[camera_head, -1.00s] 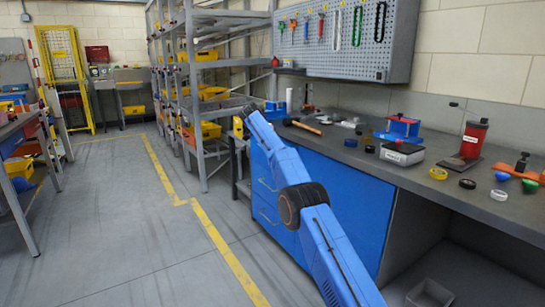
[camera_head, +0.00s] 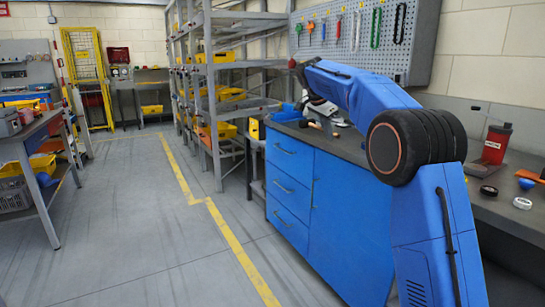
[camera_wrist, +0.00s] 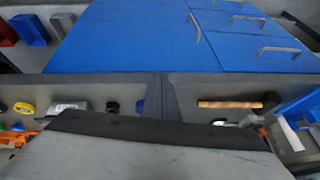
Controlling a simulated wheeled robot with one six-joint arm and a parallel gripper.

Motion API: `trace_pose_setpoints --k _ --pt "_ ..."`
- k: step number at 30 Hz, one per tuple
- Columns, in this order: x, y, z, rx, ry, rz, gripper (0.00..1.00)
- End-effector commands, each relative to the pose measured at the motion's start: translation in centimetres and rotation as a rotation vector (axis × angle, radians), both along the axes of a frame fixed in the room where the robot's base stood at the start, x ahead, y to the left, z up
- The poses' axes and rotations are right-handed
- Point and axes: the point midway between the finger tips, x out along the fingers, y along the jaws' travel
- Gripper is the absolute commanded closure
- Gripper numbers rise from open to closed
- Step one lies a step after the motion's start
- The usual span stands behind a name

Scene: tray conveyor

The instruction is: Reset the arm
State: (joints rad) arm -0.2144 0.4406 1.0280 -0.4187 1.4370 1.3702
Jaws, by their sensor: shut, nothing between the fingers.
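My blue arm rises from the lower right of the head view, bends at a thick black joint, and reaches up and left over the workbench. Its far end turns down to my gripper (camera_head: 320,108), a small grey and dark shape above the far part of the bench. The gripper is shut and holds nothing; its fingertips are hard to make out. In the wrist view the blue cabinet front (camera_wrist: 130,40) fills the top. A wooden hammer handle (camera_wrist: 230,104) lies on the bench top (camera_wrist: 200,85). A large grey shape with a dark edge covers the bottom.
The blue cabinet (camera_head: 290,180) carries the bench top, with a red container (camera_head: 494,145) and black and white rings at right. A pegboard (camera_head: 440,50) hangs behind my arm. Grey shelving (camera_head: 215,110) stands left of the bench. The floor (camera_head: 120,220) at left is clear.

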Motion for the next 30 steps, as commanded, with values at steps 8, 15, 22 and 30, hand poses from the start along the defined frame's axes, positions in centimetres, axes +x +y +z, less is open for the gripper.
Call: trace_pose_setpoints --k 8,15,22,30 --pt "-8.3 -2.7 2.0 0.000 0.052 0.176 1.00" --pt "-15.9 -4.5 2.1 -0.002 0.088 0.325 1.00" --pt "-23.5 -5.9 1.2 -0.006 0.113 0.467 1.00" --pt "-32.7 -7.1 -1.5 -0.014 0.131 0.628 1.00"
